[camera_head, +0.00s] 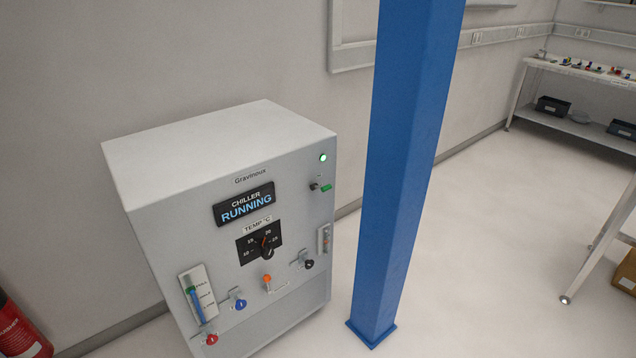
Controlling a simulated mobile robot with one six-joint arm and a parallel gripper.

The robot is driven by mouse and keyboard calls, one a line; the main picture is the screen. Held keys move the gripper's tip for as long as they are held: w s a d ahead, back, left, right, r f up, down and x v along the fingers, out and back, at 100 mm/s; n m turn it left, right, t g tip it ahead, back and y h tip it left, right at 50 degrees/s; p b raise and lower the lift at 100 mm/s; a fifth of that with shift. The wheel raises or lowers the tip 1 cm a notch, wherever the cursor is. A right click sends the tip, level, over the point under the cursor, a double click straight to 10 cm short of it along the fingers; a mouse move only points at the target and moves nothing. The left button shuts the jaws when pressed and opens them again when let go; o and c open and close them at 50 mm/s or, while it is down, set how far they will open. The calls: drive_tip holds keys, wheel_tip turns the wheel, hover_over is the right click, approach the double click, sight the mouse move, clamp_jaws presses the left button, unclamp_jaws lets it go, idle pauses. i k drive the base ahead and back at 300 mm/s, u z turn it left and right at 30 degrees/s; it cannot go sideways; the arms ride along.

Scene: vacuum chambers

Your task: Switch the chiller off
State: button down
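The chiller (170,170) is a light grey cabinet standing by the wall at the left of the head view. Its display (244,205) reads "CHILLER RUNNING". A round green lamp (323,158) is lit at its upper right. Below the lamp is a small dark switch (314,186) with a green piece (327,188) beside it; its exact position is too small to tell. My gripper is not in view.
A blue post (400,180) stands on the floor just right of the chiller. Coloured valves, including a blue one (240,304), line the chiller's lower front. A red extinguisher (18,330) is at lower left. A bench (585,72) stands far right. Floor between is clear.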

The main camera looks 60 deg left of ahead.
sight(321, 187)
drive_tip(key=u, duration=4.35)
drive_tip(key=i, duration=0.1)
drive_tip(key=z, duration=3.1)
drive_tip(key=k, duration=0.2)
drive_tip(key=u, duration=2)
drive_tip(key=k, duration=0.65)
drive_tip(key=z, duration=0.2)
drive_tip(key=i, duration=0.7)
drive_tip(key=z, duration=0.1)
